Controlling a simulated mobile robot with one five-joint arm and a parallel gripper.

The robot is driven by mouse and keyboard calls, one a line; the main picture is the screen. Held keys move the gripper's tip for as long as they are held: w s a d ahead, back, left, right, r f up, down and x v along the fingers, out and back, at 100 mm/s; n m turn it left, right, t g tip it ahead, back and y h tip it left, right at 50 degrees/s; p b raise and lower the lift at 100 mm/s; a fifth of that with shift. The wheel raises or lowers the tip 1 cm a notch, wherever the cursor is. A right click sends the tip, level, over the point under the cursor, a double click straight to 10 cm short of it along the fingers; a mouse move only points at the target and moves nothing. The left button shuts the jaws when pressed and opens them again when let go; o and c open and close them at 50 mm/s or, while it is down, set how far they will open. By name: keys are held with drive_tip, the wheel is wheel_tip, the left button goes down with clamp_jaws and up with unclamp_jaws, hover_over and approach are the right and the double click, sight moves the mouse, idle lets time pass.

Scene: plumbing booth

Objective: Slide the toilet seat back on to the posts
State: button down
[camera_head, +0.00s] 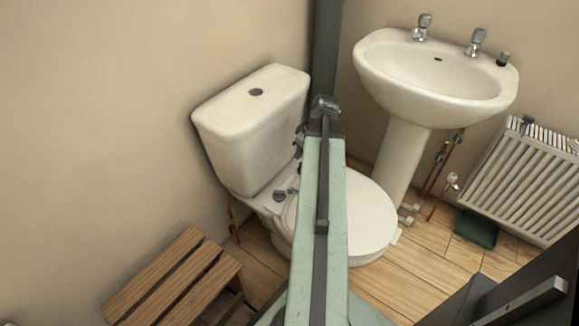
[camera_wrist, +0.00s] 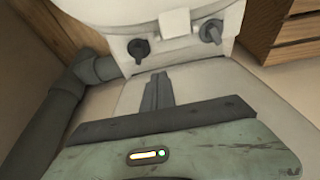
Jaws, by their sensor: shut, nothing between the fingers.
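The white toilet seat (camera_head: 369,220) lies flat over the bowl in the head view, partly hidden behind my pale green arm. A dark round post (camera_head: 280,196) shows on the ledge behind the seat, left of my arm. In the wrist view, two dark posts (camera_wrist: 138,49) (camera_wrist: 211,31) stand by the edge of a rounded white part, with a white block between them. My gripper (camera_wrist: 161,76) is shut and empty, its fingertips pointing between the posts and appearing just short of them. Whether the seat sits on the posts is unclear.
The cistern (camera_head: 250,130) stands behind the seat. A basin (camera_head: 435,75) and a radiator (camera_head: 528,180) are to the right. A wooden slatted stool (camera_head: 175,275) stands at lower left. A grey pipe (camera_wrist: 65,105) runs along the left of the wrist view.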

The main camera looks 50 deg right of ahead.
sight(295, 177)
drive_tip(key=b+x, duration=0.6)
drive_tip(key=x, duration=0.1)
drive_tip(key=b+x, duration=0.4)
drive_tip(key=shift+w+a+r, duration=0.15)
drive_tip(key=shift+w+a, duration=0.05)
drive_tip(key=shift+a, duration=0.2)
drive_tip(key=s, duration=0.3)
drive_tip(key=shift+s+d+r+p, duration=0.1)
drive_tip(key=shift+s+r+p, duration=0.2)
drive_tip(key=shift+r, duration=0.05)
drive_tip(key=shift+s, duration=0.2)
drive_tip(key=shift+d, duration=0.1)
